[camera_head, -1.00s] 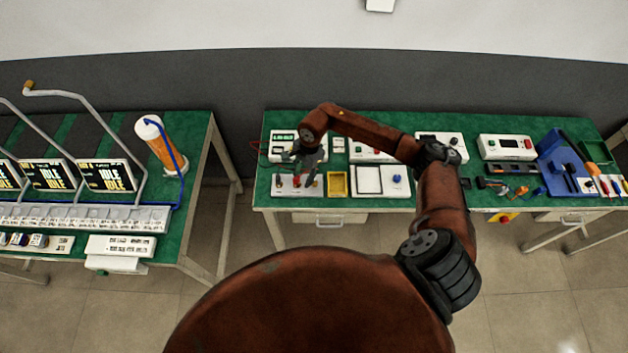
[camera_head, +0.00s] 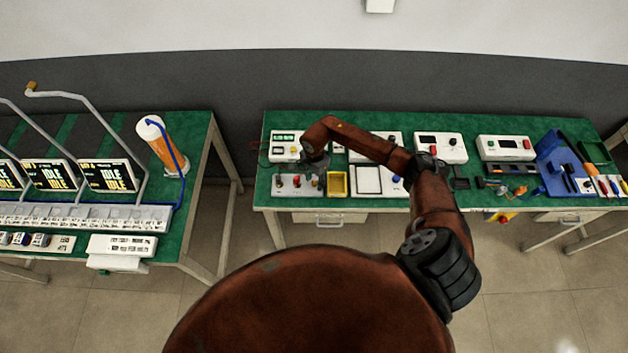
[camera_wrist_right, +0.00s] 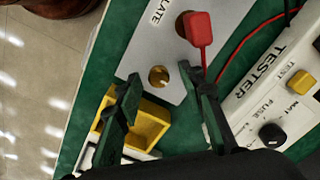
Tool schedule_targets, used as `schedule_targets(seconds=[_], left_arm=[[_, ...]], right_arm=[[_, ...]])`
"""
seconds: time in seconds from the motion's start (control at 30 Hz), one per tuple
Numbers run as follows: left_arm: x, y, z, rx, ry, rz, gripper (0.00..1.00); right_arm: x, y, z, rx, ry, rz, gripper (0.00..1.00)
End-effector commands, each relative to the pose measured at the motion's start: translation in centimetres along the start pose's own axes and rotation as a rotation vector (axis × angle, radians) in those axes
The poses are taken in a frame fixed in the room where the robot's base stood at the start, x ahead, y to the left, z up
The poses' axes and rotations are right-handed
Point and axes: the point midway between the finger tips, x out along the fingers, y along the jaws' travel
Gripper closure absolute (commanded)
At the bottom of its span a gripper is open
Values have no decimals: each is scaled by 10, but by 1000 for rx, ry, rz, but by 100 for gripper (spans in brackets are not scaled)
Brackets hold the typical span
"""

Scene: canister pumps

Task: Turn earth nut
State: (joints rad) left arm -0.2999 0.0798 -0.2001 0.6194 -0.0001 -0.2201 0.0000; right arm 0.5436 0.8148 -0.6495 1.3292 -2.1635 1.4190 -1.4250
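The brass earth nut (camera_wrist_right: 159,77) sits on the light grey plate (camera_wrist_right: 140,55) in the right wrist view, apart from a red clip (camera_wrist_right: 200,30) on the same plate. The plate also shows at the near left of the right table in the head view (camera_head: 287,191). My right gripper (camera_wrist_right: 159,75) is open. Its two dark fingers are apart, with the nut between their tips in the picture. I cannot tell whether they touch it. In the head view the right gripper (camera_head: 316,165) is over the plate's right part. My left gripper is not in view.
A yellow tray (camera_wrist_right: 152,120) lies beside the plate, below the fingers in the wrist view. A white tester (camera_wrist_right: 275,85) with a black knob and yellow button stands at right. A red cable (camera_wrist_right: 240,45) runs between plate and tester.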

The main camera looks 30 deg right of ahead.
Motion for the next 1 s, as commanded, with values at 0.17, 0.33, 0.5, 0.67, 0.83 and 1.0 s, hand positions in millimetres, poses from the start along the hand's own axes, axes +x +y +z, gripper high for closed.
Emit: schedule_targets(seconds=[0.17,0.33,0.5,0.67,0.83,1.0], left_arm=[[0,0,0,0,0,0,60],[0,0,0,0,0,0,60],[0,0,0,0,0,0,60],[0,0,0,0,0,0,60],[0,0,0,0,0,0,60],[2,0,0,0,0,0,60]], right_arm=[[0,0,0,0,-1,0,70],[0,0,0,1,-1,0,82],[0,0,0,1,-1,-1,94],[-1,0,0,0,-1,-2,100],[-1,-1,2,6,-2,-2,100],[0,-2,1,46,-3,-4,100]])
